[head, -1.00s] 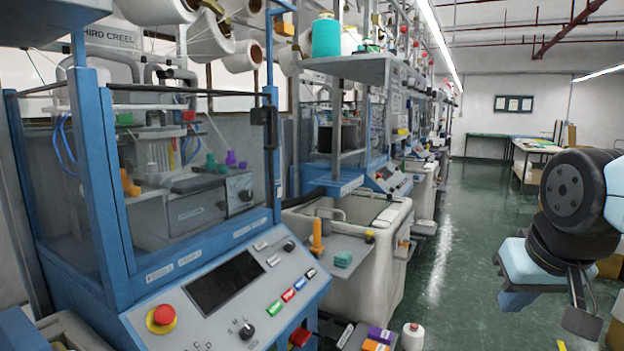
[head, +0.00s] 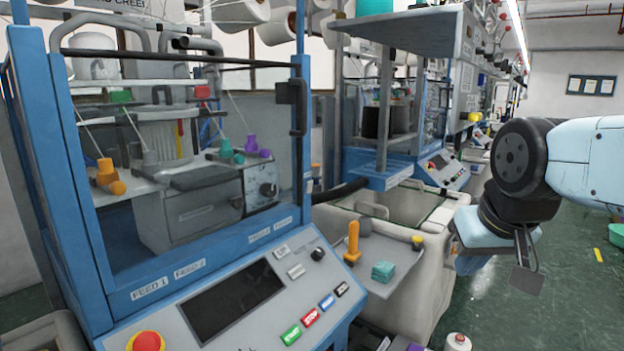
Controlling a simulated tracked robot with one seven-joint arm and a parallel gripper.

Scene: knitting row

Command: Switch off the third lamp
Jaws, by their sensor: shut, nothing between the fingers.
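I cannot pick out a lamp marked as third. My gripper (head: 526,280) hangs at the right as a dark, narrow end below my wrist, shut and empty. It is right of the panel and apart from it. Its fingertips show only small.
A pale bin (head: 440,250) and a grey shelf with an orange-yellow peg (head: 353,243) and a teal block (head: 383,271) stand between panel and arm. Blue posts (head: 300,150) frame the machine. More machines (head: 455,178) line the aisle. Green floor (head: 560,300) is open at right.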

